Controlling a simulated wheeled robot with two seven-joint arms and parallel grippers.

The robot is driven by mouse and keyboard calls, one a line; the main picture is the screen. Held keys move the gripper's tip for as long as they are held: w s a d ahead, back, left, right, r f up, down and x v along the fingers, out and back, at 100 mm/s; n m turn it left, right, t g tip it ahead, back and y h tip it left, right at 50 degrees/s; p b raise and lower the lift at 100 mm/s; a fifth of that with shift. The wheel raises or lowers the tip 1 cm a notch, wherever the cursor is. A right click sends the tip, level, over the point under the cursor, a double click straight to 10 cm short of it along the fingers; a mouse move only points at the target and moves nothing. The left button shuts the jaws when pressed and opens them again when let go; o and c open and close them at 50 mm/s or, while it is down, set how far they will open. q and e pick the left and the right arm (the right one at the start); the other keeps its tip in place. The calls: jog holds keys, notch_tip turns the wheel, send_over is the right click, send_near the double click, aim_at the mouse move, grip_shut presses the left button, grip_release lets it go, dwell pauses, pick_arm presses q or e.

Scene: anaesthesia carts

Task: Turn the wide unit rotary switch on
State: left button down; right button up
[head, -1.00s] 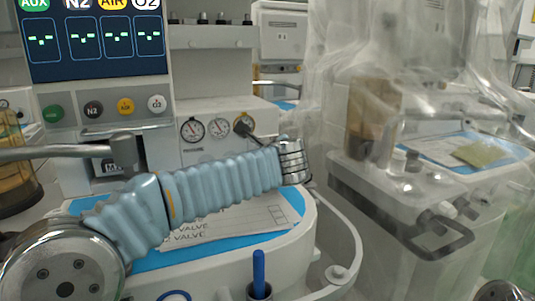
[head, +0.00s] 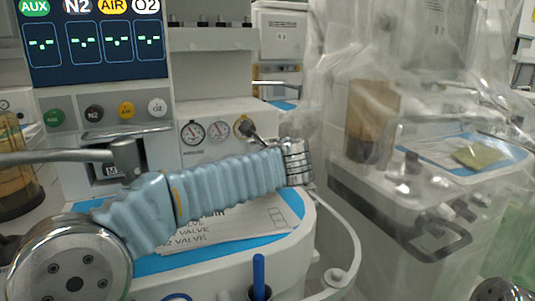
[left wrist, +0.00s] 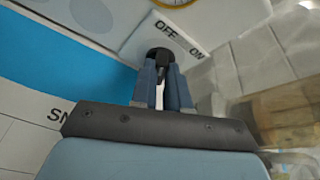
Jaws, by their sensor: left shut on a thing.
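The rotary switch (left wrist: 160,54) is a black knob beside a white plate marked OFF and ON in the left wrist view. My left gripper (left wrist: 161,72) has one grey-blue finger on each side of the knob and is shut on it. The fingers partly cover the knob, and I cannot tell exactly which way it points. In the head view my left gripper (head: 250,134) reaches the lower front panel beside the gauges, and the switch is hard to make out there. My right gripper is not in view.
The screen (head: 94,42) stands above several round gas buttons. A printed sheet (head: 225,226) lies on the blue worktop (head: 150,264) under my arm. A blue pen (head: 258,272) stands upright at the front edge. A plastic-draped cart (head: 385,222) stands at the right.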

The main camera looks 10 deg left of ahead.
pick_arm(q)
jog(key=shift+w+d+r+m+g+y+p, duration=0.15)
jog(key=shift+r+m+g+y+p, duration=0.25)
jog(key=shift+m+p, duration=0.7)
jog(key=shift+d+f+m+g+y+p, duration=0.15)
jog(key=shift+m+g+y+p, duration=0.15)
jog(key=shift+p, duration=0.35)
jog(key=m, duration=0.1)
jog(key=m+g+y, duration=0.1)
jog(key=shift+w+d+f+m+y, duration=0.15)
jog(key=shift+d+f+m+y, duration=0.05)
jog(key=shift+m+y, duration=0.1)
jog(key=m, duration=0.1)
jog(key=m+y, duration=0.1)
jog(key=m+g+y, duration=0.1)
jog(key=shift+w+d+f, duration=0.1)
jog(key=shift+w+d, duration=0.1)
jog(key=shift+d, duration=0.05)
jog(key=shift+m, duration=0.3)
jog(key=c, duration=1.1)
grip_release()
